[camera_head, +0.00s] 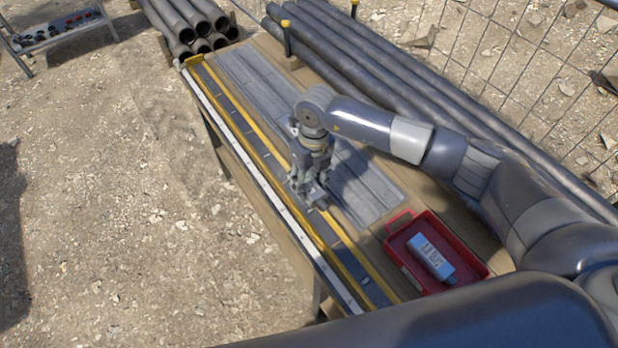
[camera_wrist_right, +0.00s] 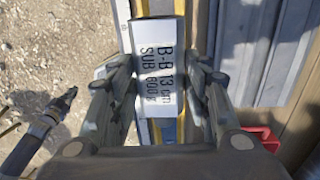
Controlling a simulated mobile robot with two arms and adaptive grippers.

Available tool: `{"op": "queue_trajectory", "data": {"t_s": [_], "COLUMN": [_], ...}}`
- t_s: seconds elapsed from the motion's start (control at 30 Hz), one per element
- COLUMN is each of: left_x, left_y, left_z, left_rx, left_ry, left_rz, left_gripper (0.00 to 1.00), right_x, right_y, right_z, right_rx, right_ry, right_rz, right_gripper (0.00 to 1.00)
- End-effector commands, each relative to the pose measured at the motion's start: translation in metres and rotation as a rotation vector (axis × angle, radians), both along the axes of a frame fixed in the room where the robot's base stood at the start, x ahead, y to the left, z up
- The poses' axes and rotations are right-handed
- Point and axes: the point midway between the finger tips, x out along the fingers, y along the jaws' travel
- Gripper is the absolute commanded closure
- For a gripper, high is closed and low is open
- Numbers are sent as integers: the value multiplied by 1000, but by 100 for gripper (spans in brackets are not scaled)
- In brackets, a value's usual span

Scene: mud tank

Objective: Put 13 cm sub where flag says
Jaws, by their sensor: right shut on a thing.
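The 13 cm sub is a light grey block with the label "B-B 13 cm SUB 600 g" in the right wrist view (camera_wrist_right: 160,75). My right gripper (camera_wrist_right: 158,100) is shut on it, with a finger on each side. In the head view my right gripper (camera_head: 308,193) points down over the yellow-edged rail (camera_head: 349,262) on the bench and largely hides the sub. Whether the sub touches the rail, I cannot tell. I cannot make out a flag in either view.
A red tray (camera_head: 397,221) at the bench's near right holds a blue-white labelled box (camera_head: 431,254). Grey ribbed boards (camera_head: 252,85) lie beside the rail. Long pipes (camera_head: 345,47) and a mesh fence (camera_head: 490,50) stand behind. A dark rod-like thing (camera_wrist_right: 38,133) shows at left in the wrist view.

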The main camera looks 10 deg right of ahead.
Motion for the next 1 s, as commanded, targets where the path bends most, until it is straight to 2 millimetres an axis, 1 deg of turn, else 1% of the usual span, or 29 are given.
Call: {"op": "queue_trajectory", "data": {"t_s": [0.03, 0.37, 0.5, 0.7, 1.0], "left_x": [-1, -1, -2, -2, -2], "left_y": [0, 0, 0, 0, 0], "left_z": [-6, -31, -45, -52, -51], "left_rx": [0, 0, 0, 0, 0], "left_ry": [1, 2, 2, 2, 2], "left_rz": [0, 0, 0, 0, 0], "left_gripper": [100, 100, 100, 100, 100], "right_x": [0, 0, 1, 1, 1], "right_y": [1, 1, 1, 1, 1], "right_z": [-7, -49, -65, -73, -73], "right_rx": [1, 2, 2, 2, 2], "right_ry": [-1, 0, -2, -2, -2], "right_rz": [0, 2, 3, 3, 2], "right_gripper": [100, 100, 100, 100, 100]}}
